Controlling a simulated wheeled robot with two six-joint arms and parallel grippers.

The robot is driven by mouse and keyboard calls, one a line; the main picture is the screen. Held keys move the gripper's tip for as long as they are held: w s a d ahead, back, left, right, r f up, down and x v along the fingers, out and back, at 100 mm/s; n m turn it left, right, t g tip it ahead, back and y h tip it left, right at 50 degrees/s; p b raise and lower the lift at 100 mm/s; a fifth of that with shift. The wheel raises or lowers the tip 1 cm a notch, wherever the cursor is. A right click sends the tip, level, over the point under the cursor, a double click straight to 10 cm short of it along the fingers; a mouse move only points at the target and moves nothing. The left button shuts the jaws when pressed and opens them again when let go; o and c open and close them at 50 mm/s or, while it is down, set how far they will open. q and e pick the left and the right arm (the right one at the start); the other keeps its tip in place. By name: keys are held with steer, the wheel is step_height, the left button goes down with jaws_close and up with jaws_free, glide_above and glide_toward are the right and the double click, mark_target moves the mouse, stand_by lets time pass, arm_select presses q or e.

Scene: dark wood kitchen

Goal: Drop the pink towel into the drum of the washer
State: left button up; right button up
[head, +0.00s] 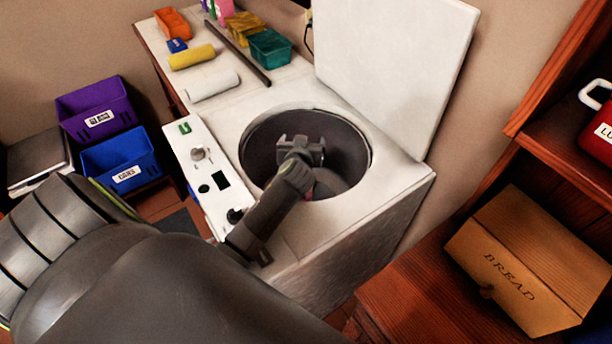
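The washer is a white top-loader, its lid (392,70) raised at the back right and its round dark drum (262,150) open on top. My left gripper (301,143) is over the drum opening, reaching in from the lower left. Its two fingers look spread apart, with nothing visible between them. A small patch of pink (309,193), probably the pink towel, shows low in the drum beside my wrist. My wrist and the drum wall hide the rest of it. My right gripper is not in view.
The control panel (205,178) runs along the washer's left edge. Behind is a counter with a yellow roll (192,57), a white roll (213,85), a dark rod (240,55) and small bins. Purple (97,108) and blue (120,160) baskets stand left. A bread box (530,262) sits right.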

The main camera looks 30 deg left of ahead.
arm_select(q)
step_height(320, 180, up, 10)
steer(key=shift+b, duration=0.35)
steer(key=shift+s+f, duration=0.1)
stand_by(0.4)
